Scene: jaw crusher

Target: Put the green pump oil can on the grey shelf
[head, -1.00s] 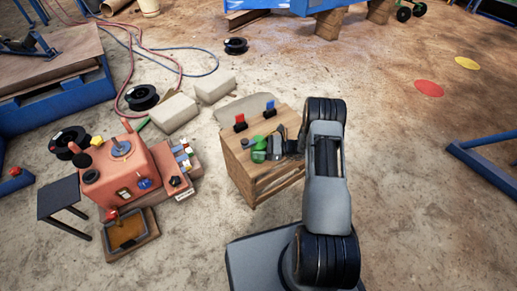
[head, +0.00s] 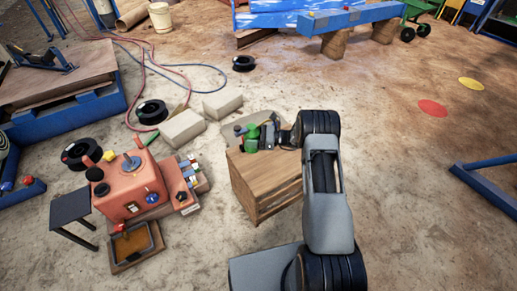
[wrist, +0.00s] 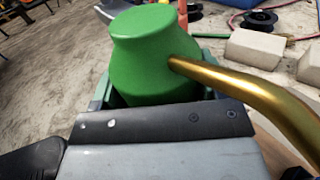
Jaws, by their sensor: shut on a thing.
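The green pump oil can (head: 252,137) is at the far edge of the wooden crate's top in the head view. My gripper (head: 262,136) is shut on it from the right. In the wrist view the can (wrist: 150,60) fills the upper middle, roughly upright, with a brass-coloured spout pointing right. Its lower part is hidden behind my gripper, so I cannot tell if its base is clear of the crate. A small dark grey stand with a flat, bare top (head: 70,207), which may be the grey shelf, is at the left.
The wooden crate (head: 265,178) is below my gripper. A red machine (head: 133,188) stands between it and the grey stand, with a shallow tray (head: 131,244) in front. Pale blocks (head: 183,130) and black reels (head: 152,112) lie behind. The floor on the right is open.

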